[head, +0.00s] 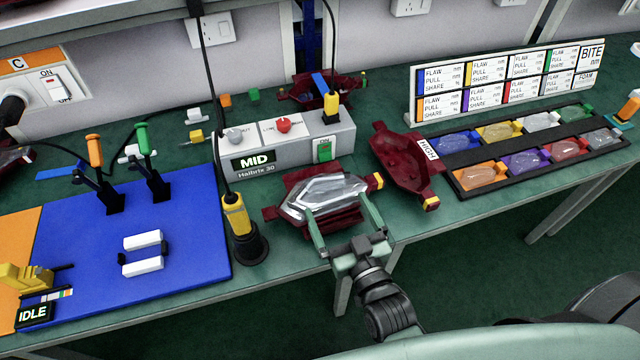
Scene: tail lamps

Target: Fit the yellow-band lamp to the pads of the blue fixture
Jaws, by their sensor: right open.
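A lamp with a clear lens (325,194) and dark red housing lies at the table's front edge, with a yellow band (376,181) at its right end. My right gripper (338,207) is open, its two fingers reaching over the lamp's near side. I cannot tell whether they touch it. The blue fixture (190,210) is a flat blue plate at left. It carries two white pads (143,241), one nearer and one farther, and two upright clamps with an orange handle (95,150) and a green handle (143,138). My left gripper is not in view.
A dark red housing (400,160) marked HIGH, also with a yellow end, lies right of the lamp. A grey MID box (285,145) stands behind it. A yellow tool (236,212) in a black stand is between lamp and fixture. A black tray (470,188) of coloured lenses lies right.

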